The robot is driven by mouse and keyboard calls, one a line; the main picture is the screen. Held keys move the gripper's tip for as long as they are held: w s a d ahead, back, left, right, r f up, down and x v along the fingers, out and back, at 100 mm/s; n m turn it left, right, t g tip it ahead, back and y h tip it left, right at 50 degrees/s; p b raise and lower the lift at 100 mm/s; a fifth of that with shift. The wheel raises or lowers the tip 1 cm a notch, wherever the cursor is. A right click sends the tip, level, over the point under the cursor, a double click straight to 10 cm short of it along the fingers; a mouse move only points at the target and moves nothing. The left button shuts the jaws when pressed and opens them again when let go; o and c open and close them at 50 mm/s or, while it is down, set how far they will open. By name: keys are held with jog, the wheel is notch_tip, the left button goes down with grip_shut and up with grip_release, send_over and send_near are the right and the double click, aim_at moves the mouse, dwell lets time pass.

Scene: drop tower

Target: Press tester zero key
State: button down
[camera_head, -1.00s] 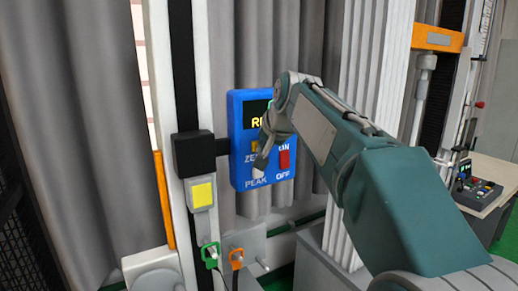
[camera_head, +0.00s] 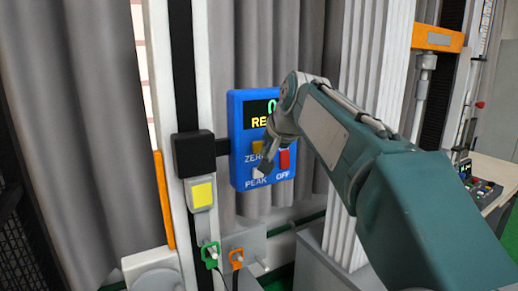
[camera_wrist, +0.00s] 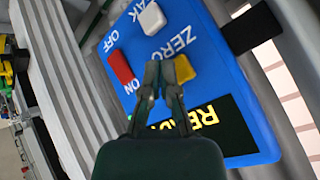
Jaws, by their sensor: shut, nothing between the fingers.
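The tester (camera_head: 240,172) is a blue upright box with a dark display and lettering that begins "RE". It also shows upside down in the wrist view (camera_wrist: 226,75). The yellow zero key (camera_wrist: 184,68) has ZERO printed beside it; in the head view the key (camera_head: 257,147) is partly hidden by my gripper. My gripper (camera_wrist: 160,66) is shut and empty in front of the panel. Its tips lie between the yellow key and the red ON/OFF switch (camera_wrist: 121,66), the right one overlapping the yellow key's edge. I cannot tell whether they touch.
A white PEAK key (camera_wrist: 152,18) is close by on the same panel. A black block (camera_head: 194,153) and a yellow-faced box (camera_head: 202,194) sit on the post left of the tester. A white fluted column (camera_head: 371,90) stands to the right. Grey curtains hang behind.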

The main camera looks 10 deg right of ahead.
jog(key=s, duration=0.1)
jog(key=s+d, duration=0.1)
jog(key=s, duration=0.2)
jog(key=shift+s+d, duration=0.25)
jog(key=shift+s, duration=0.15)
jog(key=s+f+n+g+h, duration=0.1)
jog(key=s+f+n+g, duration=0.2)
jog(key=s+f, duration=1.9)
jog(key=s+a+n, duration=0.1)
jog(key=s+n, duration=0.1)
jog(key=s, duration=0.1)
jog(key=shift+s+f+h, duration=0.25)
jog(key=shift+f+h, duration=0.05)
jog(key=shift+h, duration=0.1)
